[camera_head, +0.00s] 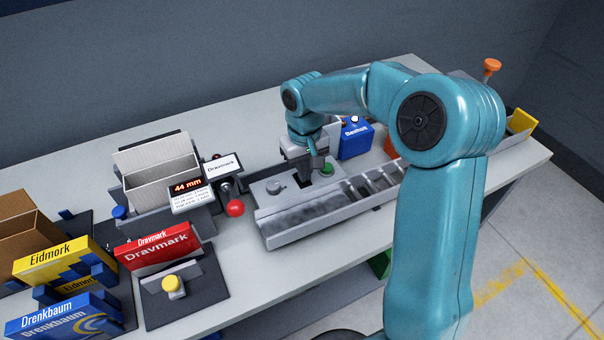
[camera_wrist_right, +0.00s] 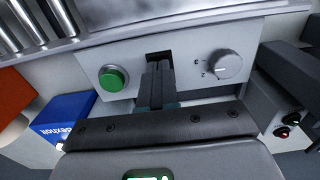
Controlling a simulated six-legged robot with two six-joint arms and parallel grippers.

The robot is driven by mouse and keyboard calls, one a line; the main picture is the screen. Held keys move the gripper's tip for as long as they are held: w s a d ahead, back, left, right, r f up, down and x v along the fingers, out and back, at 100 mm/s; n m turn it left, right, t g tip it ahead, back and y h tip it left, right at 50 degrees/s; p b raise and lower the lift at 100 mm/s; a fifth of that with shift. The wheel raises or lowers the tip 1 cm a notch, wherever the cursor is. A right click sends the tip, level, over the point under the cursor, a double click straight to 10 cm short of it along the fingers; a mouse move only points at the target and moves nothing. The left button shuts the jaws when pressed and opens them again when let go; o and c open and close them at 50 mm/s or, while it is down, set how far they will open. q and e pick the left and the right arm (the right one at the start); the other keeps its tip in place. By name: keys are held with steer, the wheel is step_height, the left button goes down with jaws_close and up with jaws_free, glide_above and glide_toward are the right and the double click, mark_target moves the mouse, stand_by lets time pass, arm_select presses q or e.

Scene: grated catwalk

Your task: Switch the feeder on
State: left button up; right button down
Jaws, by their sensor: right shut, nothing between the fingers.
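The feeder (camera_head: 292,232) is a grey unit with a sloped roller track, in the middle of the table. Its light control panel (camera_wrist_right: 192,50) carries a green round button (camera_wrist_right: 113,78) and a grey rotary knob (camera_wrist_right: 228,64). Between them is a dark recess or switch (camera_wrist_right: 158,55), mostly hidden behind my fingers. In the head view, the green button (camera_head: 327,169) and the knob (camera_head: 275,187) flank my right gripper (camera_head: 304,178). The right gripper is shut and empty, its fingertips (camera_wrist_right: 159,68) at or just over the dark recess; contact cannot be told. My left gripper is not in view.
A blue box (camera_head: 356,139) stands close behind the feeder's panel. Red, yellow and blue boxes fill the table's left end.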

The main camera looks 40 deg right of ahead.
step_height(320, 180, up, 6)
steer(key=p, duration=0.4)
stand_by(0.3)
steer(key=shift+s, duration=0.1)
